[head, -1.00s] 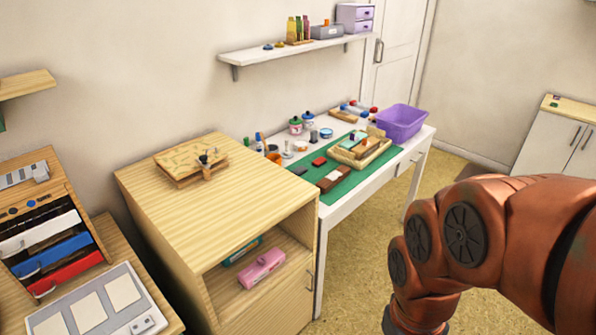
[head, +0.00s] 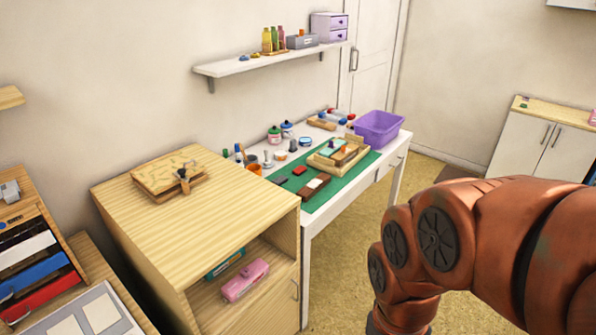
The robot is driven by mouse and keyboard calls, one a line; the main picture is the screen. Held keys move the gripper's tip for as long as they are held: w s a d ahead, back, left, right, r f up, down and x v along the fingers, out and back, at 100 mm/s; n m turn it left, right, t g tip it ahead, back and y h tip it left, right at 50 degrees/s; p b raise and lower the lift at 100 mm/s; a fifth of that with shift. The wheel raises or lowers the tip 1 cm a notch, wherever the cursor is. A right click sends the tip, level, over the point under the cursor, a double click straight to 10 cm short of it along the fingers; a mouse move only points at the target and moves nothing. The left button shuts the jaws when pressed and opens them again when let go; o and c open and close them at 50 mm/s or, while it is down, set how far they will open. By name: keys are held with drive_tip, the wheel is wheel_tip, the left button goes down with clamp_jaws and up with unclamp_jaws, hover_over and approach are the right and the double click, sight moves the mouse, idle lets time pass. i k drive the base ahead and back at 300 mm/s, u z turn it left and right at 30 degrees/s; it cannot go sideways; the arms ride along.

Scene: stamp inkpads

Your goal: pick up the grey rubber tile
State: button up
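A small dark grey flat piece (head: 280,180), which may be the grey rubber tile, lies at the left end of the green mat (head: 338,188) on the white table. It is too small in the head view to be certain. A red block (head: 299,170) and a brown block with a pale top (head: 314,186) lie close to it on the mat. My orange arm fills the lower right, but my gripper is out of view.
A wooden cabinet (head: 190,215) stands left of the table, with a pink object (head: 245,281) on its inner shelf. A wooden tray (head: 340,154), a purple bin (head: 378,128) and several jars crowd the table. Open floor (head: 350,265) lies in front of the table.

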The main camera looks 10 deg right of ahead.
sight(281, 180)
drive_tip(key=z, duration=1.35)
drive_tip(key=i, duration=2.5)
drive_tip(key=u, duration=3.9)
drive_tip(key=i, duration=0.5)
